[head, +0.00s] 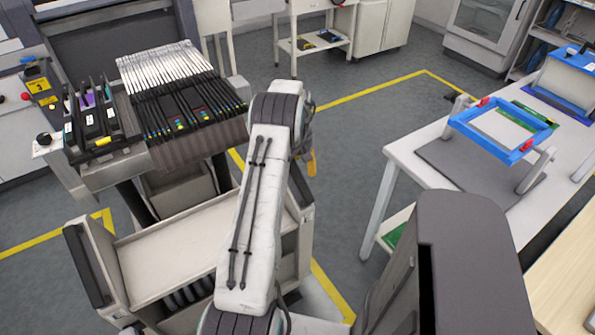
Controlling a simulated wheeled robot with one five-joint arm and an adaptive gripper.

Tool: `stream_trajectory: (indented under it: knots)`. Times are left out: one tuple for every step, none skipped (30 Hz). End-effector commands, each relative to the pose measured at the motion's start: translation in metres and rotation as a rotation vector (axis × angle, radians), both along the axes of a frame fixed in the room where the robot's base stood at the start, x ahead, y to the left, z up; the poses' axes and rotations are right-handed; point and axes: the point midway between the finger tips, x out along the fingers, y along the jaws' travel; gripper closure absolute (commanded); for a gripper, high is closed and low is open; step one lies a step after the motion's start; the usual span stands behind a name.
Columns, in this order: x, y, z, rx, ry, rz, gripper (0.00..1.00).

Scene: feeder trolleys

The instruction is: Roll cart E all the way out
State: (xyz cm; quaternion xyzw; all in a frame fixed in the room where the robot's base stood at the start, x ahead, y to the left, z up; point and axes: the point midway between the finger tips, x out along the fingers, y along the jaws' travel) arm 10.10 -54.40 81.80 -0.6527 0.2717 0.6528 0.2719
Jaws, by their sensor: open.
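A feeder trolley stands at the left. Its upper bank holds several pale and black feeders (185,95) side by side. Below and nearer to me is a pale open tray (165,250) with raised end panels, the left one with a dark strip (88,265). No letter E is readable, so I cannot tell from a label whether this is cart E. My pale arm rises through the middle of the view, in front of the trolley's right part. My gripper's jaws do not show; a small orange piece shows beside the arm, and I cannot tell what it is.
A white table (398,160) with a blue frame (500,130) stands at the right. Yellow lines (370,91) mark the grey floor. Clear floor (345,140) lies between trolley and table. A white shelf unit (315,55) and cabinets stand at the back.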

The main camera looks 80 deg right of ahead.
Motion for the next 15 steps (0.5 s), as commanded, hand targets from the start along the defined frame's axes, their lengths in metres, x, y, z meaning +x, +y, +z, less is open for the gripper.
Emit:
stream_trajectory:
  knots:
    - [0.0,-0.001,0.01,-0.003,0.0,0.0,0.29]
    - [0.0,-0.001,0.015,-0.004,0.0,0.0,0.29]
    - [0.0,-0.001,0.021,-0.004,-0.001,0.0,0.29]
    - [0.0,-0.001,0.027,-0.003,0.0,0.0,0.29]
    - [0.0,-0.001,0.032,-0.004,0.0,0.0,0.29]
    - [0.0,-0.001,0.039,-0.003,0.0,0.0,0.29]
    - [0.0,-0.001,0.044,-0.004,-0.001,0.0,0.29]
    - [0.0,-0.001,0.049,-0.004,-0.001,0.0,0.29]
    - [0.0,-0.001,0.056,-0.004,-0.001,0.0,0.29]
    - [0.0,-0.001,0.06,-0.003,0.0,0.0,0.29]
    - [0.0,-0.001,0.064,-0.001,0.0,0.0,0.29]
    - [0.0,-0.001,0.07,-0.003,0.0,0.0,0.29]
    - [0.0,0.0,0.074,-0.002,-0.001,0.0,0.29]
    - [0.0,-0.001,0.077,-0.001,0.0,0.0,0.29]
    - [0.0,-0.001,0.082,-0.001,0.0,0.0,0.29]
